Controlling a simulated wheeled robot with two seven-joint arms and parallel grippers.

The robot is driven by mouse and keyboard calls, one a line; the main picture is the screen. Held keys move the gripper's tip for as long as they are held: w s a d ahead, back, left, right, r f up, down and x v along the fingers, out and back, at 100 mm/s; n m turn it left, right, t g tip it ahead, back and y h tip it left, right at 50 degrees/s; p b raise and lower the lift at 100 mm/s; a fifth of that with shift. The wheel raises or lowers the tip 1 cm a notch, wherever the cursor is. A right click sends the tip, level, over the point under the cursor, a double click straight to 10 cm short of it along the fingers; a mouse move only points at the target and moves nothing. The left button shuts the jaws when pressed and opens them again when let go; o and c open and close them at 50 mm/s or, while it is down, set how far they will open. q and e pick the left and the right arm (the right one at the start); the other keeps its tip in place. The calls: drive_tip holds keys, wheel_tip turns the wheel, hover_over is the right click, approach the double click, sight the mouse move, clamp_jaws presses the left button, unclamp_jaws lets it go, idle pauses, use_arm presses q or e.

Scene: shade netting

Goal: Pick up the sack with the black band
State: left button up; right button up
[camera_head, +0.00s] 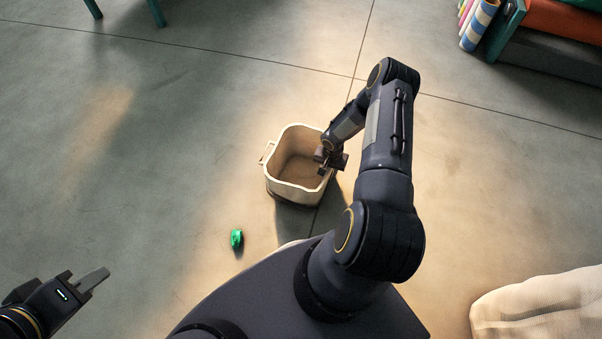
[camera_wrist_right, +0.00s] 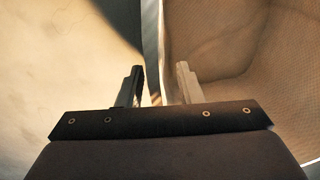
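A cream, open-topped sack (camera_head: 276,184) stands upright on the floor in the head view, with a small loop handle on its left side. A dark strip shows low on its near side. My right gripper (camera_head: 331,162) is at the sack's right rim, partly hidden by its own wrist. In the right wrist view, the fingers of the right gripper (camera_wrist_right: 157,88) are apart, and the sack's wall edge (camera_wrist_right: 151,50) runs between them. The sack's brown inside fills the right of that view. My left gripper (camera_head: 92,281) is empty at lower left, away from the sack.
A small green object (camera_head: 237,238) lies on the floor left of and nearer than the sack. A pale netted bundle (camera_head: 545,309) is at lower right. Striped rolls (camera_head: 479,25) and a dark bench-like unit (camera_head: 550,55) stand at upper right.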

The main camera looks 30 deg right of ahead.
drive_tip(key=shift+f, duration=0.35)
drive_tip(key=shift+c, duration=0.3)
clamp_jaws()
